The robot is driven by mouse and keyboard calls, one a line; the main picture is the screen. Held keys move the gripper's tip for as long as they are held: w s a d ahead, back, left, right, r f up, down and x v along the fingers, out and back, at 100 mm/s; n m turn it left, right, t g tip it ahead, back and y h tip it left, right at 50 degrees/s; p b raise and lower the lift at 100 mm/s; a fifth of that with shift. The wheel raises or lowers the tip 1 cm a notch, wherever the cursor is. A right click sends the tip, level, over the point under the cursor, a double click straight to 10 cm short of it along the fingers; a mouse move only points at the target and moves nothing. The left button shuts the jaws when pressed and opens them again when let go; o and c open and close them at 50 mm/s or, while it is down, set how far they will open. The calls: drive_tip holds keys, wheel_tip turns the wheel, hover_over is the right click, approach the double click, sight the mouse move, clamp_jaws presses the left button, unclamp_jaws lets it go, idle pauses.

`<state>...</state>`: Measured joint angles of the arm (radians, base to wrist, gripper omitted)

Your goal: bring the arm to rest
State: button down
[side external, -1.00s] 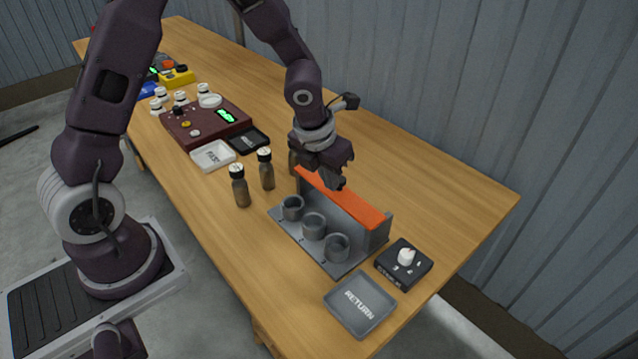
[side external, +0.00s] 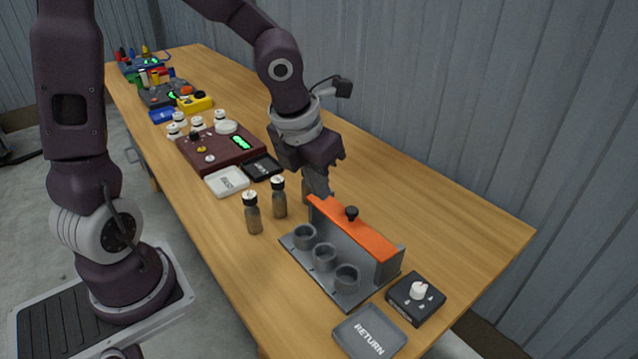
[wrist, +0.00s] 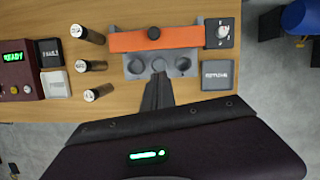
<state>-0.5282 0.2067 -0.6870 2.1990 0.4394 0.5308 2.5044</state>
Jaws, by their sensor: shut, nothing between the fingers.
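My gripper (side external: 318,188) is shut and empty. In the side view it is above the bench near the left end of the rack's orange bar (side external: 370,240); its fingers partly hide a third bottle. In the wrist view the closed fingertips (wrist: 159,77) overlap the front of the grey rack (wrist: 184,66). The orange bar (wrist: 180,38) with a black knob (wrist: 153,33) lies beyond them. I cannot tell the exact gap, but no contact shows.
Several dark bottles (side external: 253,215) stand left of the rack. A RETURN tray (side external: 370,335) and black dial box (side external: 416,299) are at its right. A maroon console (side external: 220,150) and small trays (side external: 227,182) are further left. The bench behind the rack is clear.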

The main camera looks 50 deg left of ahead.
drive_tip(key=s+r+n, duration=0.3)
drive_tip(key=s+n, duration=0.2)
drive_tip(key=n, duration=0.6)
drive_tip(key=s+r+n+t, duration=0.1)
drive_tip(key=s+r+n, duration=0.2)
drive_tip(key=s+n, duration=0.3)
drive_tip(key=s+r+n+t, duration=0.1)
drive_tip(key=s+r+n, duration=0.3)
drive_tip(key=n, duration=1.3)
drive_tip(key=shift+s+h, duration=0.3)
drive_tip(key=shift+s, duration=0.95)
